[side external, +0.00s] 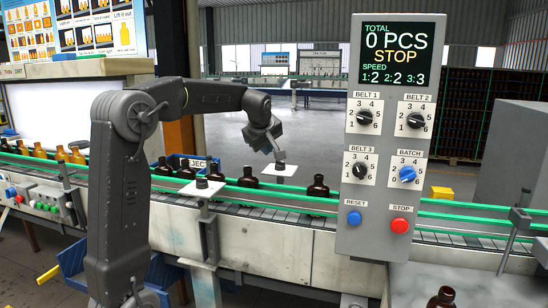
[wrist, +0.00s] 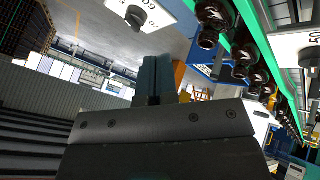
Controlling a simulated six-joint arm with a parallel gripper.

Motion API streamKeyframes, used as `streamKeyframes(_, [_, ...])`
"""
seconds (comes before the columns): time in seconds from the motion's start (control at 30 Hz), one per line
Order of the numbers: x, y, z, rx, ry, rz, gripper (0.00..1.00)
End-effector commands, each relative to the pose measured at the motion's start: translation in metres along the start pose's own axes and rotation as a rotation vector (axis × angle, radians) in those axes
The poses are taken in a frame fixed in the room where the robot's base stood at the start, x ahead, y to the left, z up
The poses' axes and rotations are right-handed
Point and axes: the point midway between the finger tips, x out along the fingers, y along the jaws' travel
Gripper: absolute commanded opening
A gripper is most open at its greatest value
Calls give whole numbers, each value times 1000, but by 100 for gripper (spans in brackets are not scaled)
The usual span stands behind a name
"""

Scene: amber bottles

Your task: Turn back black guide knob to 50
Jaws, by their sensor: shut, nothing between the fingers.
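My gripper (side external: 276,150) is shut and empty, reaching over the belt just above the far black guide knob (side external: 280,165) in the side view. That knob sits on a white dial plate (side external: 288,171) beyond the far rail. In the wrist view my gripper's fingers (wrist: 155,65) are together, and a black knob (wrist: 135,17) on a white plate shows apart from them, near the top edge. Its printed numbers are partly cut off, so its setting is unclear. A second black knob (side external: 202,183) sits on a white plate at the near rail; it also shows in the wrist view (wrist: 309,57).
Amber bottles (side external: 318,187) stand on the conveyor between green rails (side external: 460,202). A grey control panel (side external: 385,225) stands to the right, reading 0 PCS and STOP. A blue reject bin (side external: 180,161) lies behind the belt. Open floor (wrist: 190,30) shows around the far plate.

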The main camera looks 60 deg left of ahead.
Motion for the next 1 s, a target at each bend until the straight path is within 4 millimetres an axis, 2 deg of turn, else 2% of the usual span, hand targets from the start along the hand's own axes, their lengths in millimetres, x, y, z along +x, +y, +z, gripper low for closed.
streamKeyframes(0.17, [28, -1, 0, -1, -2, -6, 0])
streamKeyframes(0.5, [99, -1, 1, -1, -3, -7, 0])
streamKeyframes(0.7, [109, 24, 0, 1, -1, -2, 0])
streamKeyframes(1.0, [114, 35, 0, 0, -1, -3, 0])
